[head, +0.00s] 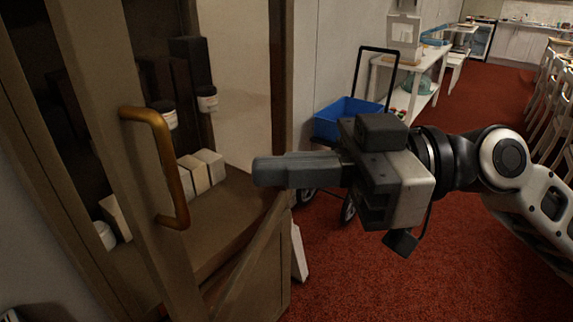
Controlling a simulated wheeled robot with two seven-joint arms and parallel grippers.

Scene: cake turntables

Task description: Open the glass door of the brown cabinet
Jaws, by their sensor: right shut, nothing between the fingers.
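The brown cabinet (262,275) fills the left of the head view. Its glass door (95,85) has a brown frame and a curved brass handle (165,165) on its left upright. The door appears ajar, its handle side standing out from the cabinet and its lower rail slanting back to the right. My right gripper (268,170) is shut and empty, pointing left. It is in front of the cabinet's right post in the picture, right of the handle and apart from it.
White boxes (200,172) and small jars (207,98) are inside the cabinet. A blue cart (345,115) stands behind my right gripper, with a white shelf table (408,75) beyond. Red carpet (400,290) is open at right; white chairs (552,85) line the right edge.

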